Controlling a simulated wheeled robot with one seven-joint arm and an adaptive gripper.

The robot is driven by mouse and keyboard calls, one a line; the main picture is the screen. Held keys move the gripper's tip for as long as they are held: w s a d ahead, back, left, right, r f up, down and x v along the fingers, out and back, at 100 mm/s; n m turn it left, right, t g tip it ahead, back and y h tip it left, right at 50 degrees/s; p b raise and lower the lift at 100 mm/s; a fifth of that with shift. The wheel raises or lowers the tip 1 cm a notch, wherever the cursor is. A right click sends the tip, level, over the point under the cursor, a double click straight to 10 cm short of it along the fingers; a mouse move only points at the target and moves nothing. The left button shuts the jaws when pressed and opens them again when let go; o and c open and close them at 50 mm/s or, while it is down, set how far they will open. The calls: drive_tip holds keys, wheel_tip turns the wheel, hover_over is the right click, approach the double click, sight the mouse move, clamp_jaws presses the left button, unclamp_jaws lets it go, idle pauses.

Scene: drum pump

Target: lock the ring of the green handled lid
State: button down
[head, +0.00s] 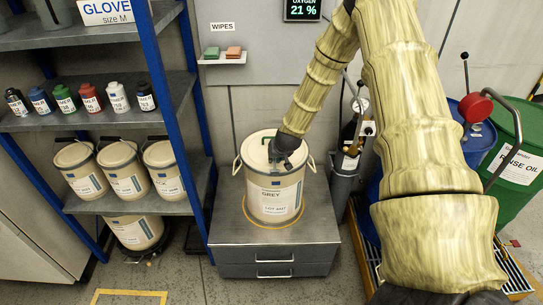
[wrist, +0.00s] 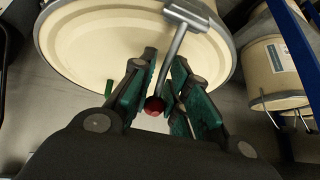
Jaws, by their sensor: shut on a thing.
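A cream drum labelled GREY (head: 275,197) stands upright on a grey drawer cabinet. Its cream lid (head: 254,150) has a green handle (head: 267,141); a bit of green also shows in the wrist view (wrist: 109,87). In the wrist view the lid (wrist: 100,45) fills the top, and a grey metal lever (wrist: 176,52) with a dark red knob (wrist: 154,105) reaches from the rim. My gripper (wrist: 163,80) is shut on the lever, its green-padded fingers either side. In the head view my gripper (head: 284,147) is at the lid's right side and hides part of it.
The cabinet (head: 225,229) has free room around the drum. A blue-posted shelf (head: 105,120) with bottles and cream drums stands at left. A grey holder (head: 343,172) with tools stands close at right, then a blue drum (head: 480,142) and a green drum (head: 518,135).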

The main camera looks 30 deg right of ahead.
drive_tip(key=c, duration=1.3)
unclamp_jaws()
drive_tip(key=shift+c, duration=0.2)
drive_tip(key=shift+s+r, duration=0.1)
drive_tip(key=shift+r, duration=0.3)
drive_tip(key=v, duration=1.1)
